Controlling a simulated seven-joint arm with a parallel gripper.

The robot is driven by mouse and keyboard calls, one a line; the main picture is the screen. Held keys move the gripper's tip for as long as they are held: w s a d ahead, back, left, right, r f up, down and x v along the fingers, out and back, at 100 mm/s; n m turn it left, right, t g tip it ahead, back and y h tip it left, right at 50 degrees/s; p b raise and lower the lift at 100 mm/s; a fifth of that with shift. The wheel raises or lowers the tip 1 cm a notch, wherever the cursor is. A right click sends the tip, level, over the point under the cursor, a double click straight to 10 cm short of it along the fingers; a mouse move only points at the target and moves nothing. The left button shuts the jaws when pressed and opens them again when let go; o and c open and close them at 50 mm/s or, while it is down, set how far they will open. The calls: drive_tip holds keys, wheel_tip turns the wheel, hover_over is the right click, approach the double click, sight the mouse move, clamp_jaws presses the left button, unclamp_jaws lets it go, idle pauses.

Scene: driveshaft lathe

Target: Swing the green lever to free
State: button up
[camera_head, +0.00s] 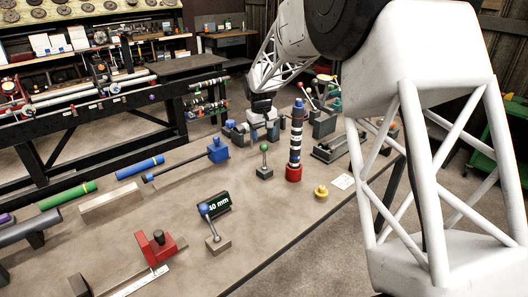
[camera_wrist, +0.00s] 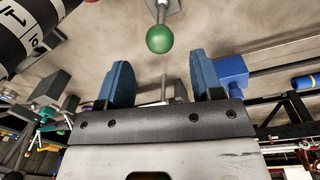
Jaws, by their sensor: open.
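The green lever is a green ball (camera_head: 264,148) on a short rod standing up from a small grey base (camera_head: 264,172) on the bench. The green ball also shows large in the wrist view (camera_wrist: 160,39), near the top centre, with part of its base at the top edge. My gripper (camera_head: 262,122) is behind the lever in the head view. In the wrist view my gripper (camera_wrist: 162,72) has its two blue fingers spread, with nothing held. The ball is just beyond the fingertips, in line with the gap, and looks untouched.
A black-and-white ringed column (camera_head: 296,140) on a red base stands close right of the lever. A blue-ball lever (camera_head: 205,210) stands by a "10 mm" display. Bare bench (camera_head: 255,210) lies in front.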

sight(264, 151)
drive_tip(key=shift+f, duration=0.1)
drive_tip(key=shift+w+d+f, duration=0.1)
drive_tip(key=shift+f, duration=1.8)
drive_tip(key=shift+d+f, duration=0.1)
drive_tip(key=shift+f, duration=1.8)
clamp_jaws()
